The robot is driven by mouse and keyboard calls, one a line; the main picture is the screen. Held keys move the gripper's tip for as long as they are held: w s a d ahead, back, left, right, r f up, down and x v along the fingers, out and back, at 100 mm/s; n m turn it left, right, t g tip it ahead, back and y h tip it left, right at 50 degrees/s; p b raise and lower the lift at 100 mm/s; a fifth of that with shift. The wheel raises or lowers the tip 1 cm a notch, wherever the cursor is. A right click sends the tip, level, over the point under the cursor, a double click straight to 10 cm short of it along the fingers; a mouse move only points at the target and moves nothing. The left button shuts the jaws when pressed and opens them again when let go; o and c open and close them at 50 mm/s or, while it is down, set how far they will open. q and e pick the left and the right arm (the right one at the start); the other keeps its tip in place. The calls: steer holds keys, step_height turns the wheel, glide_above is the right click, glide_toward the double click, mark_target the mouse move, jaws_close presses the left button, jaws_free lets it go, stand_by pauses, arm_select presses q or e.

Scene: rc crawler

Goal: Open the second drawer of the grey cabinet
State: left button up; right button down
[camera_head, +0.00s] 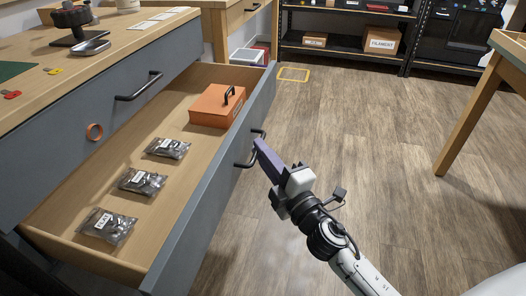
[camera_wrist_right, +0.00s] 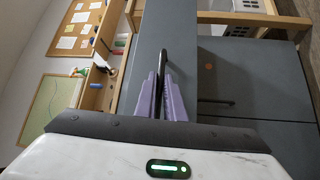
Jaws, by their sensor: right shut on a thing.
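The grey cabinet has a closed upper drawer front (camera_head: 110,105) with a black handle. Below it, the second drawer (camera_head: 205,205) is pulled well out, its wooden inside showing. My right gripper (camera_head: 257,146) reaches the outer face of this drawer from the right. Its purple fingers are shut on the black drawer handle (camera_head: 244,164). In the right wrist view, the handle (camera_wrist_right: 160,72) shows between the fingers (camera_wrist_right: 160,98) in front of the grey drawer face (camera_wrist_right: 168,40). My left gripper is not in view.
In the drawer lie an orange box (camera_head: 214,106) and several clear bags of parts (camera_head: 142,181). A wooden table leg (camera_head: 468,120) stands at the right. Shelves (camera_head: 345,48) stand at the back. The floor (camera_head: 360,130) between is clear.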

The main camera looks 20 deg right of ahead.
steer(key=c, duration=1.8)
jaws_free()
steer(key=shift+c, duration=0.2)
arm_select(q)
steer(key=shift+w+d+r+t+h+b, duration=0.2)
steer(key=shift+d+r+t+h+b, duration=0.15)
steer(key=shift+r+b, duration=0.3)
arm_select(e)
steer(key=s+d+f, duration=0.1)
steer(key=s, duration=0.9)
steer(key=shift+f, duration=0.15)
steer(key=shift+s, duration=0.1)
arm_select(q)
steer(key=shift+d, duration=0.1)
